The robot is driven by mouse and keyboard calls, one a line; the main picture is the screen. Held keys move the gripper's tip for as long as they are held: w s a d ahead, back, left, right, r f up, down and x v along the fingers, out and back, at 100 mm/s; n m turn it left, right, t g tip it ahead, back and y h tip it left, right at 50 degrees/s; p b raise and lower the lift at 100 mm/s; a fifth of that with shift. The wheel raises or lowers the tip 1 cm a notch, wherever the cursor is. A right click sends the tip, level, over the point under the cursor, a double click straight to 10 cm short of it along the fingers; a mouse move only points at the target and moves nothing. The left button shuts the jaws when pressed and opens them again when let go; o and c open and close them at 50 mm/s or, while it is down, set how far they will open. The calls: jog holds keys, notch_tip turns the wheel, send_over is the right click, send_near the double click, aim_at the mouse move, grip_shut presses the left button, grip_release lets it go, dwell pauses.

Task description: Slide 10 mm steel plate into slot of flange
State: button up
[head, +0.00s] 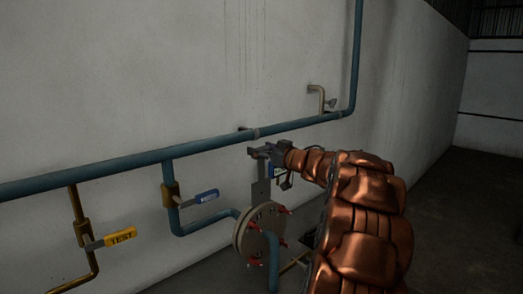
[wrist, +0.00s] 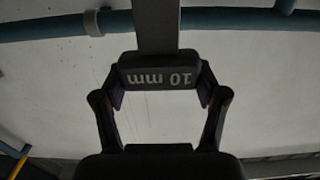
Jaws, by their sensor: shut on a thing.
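The grey steel plate (head: 261,190) hangs upright below my gripper (head: 266,152) in the head view. Its lower end meets the top of the round beige flange (head: 266,218); I cannot tell whether it is inside the slot. The flange is a pair of discs with red-tipped bolts. In the wrist view, my gripper (wrist: 160,78) is shut on the plate's dark end, which reads "10 mm" upside down. The grey strip of the plate (wrist: 158,30) runs from there to the picture's top edge. The flange and slot are not visible in the wrist view.
A blue pipe (head: 120,162) runs along the wall behind my gripper. A blue-handled valve (head: 200,197) is left of the flange, and a yellow "TEST" valve handle (head: 120,237) is farther left. A brass elbow tap (head: 318,98) is above right. Open floor (head: 460,210) lies right.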

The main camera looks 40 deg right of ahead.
aim_at(262, 191)
jog(key=shift+f+b, duration=3.25)
jog(key=shift+f, duration=4.25)
jog(key=o, duration=1.9)
